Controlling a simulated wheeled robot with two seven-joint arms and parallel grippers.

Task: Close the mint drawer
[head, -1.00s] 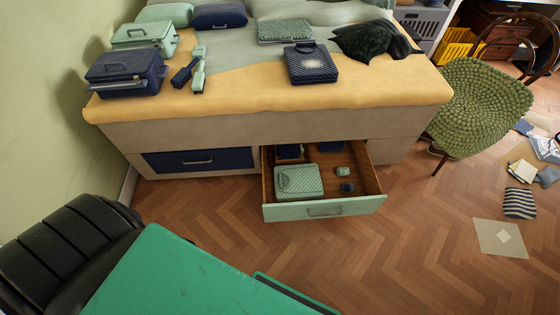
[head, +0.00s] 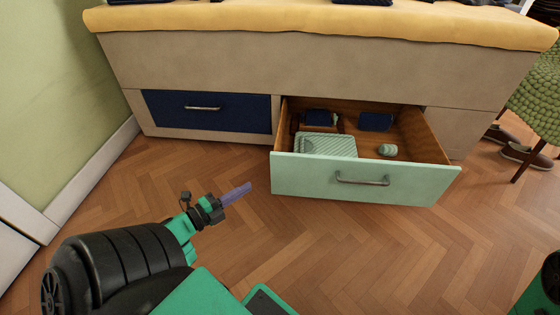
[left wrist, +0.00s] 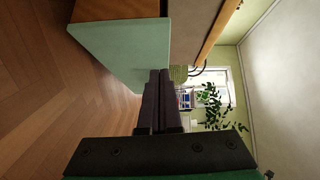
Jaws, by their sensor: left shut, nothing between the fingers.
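The mint drawer (head: 315,182) is pulled out of the bed base, with its wooden inside showing. Its front has a grey bar handle (head: 362,179). Inside lie a mint ribbed case (head: 328,145), a small mint item (head: 387,151) and dark blue items (head: 375,121). My left gripper (head: 243,192) is shut and empty, to the left of the drawer front and apart from it in the head view. In the left wrist view the shut fingers (left wrist: 158,95) point past the edge of the mint drawer front (left wrist: 125,50). My right gripper is not in view.
A shut navy drawer (head: 180,112) with a bar handle is left of the mint drawer. The bed's yellow cover (head: 300,20) overhangs above. The wooden floor (head: 330,250) before the drawers is clear. A green chair (head: 540,100) and shoes (head: 525,154) are at the right.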

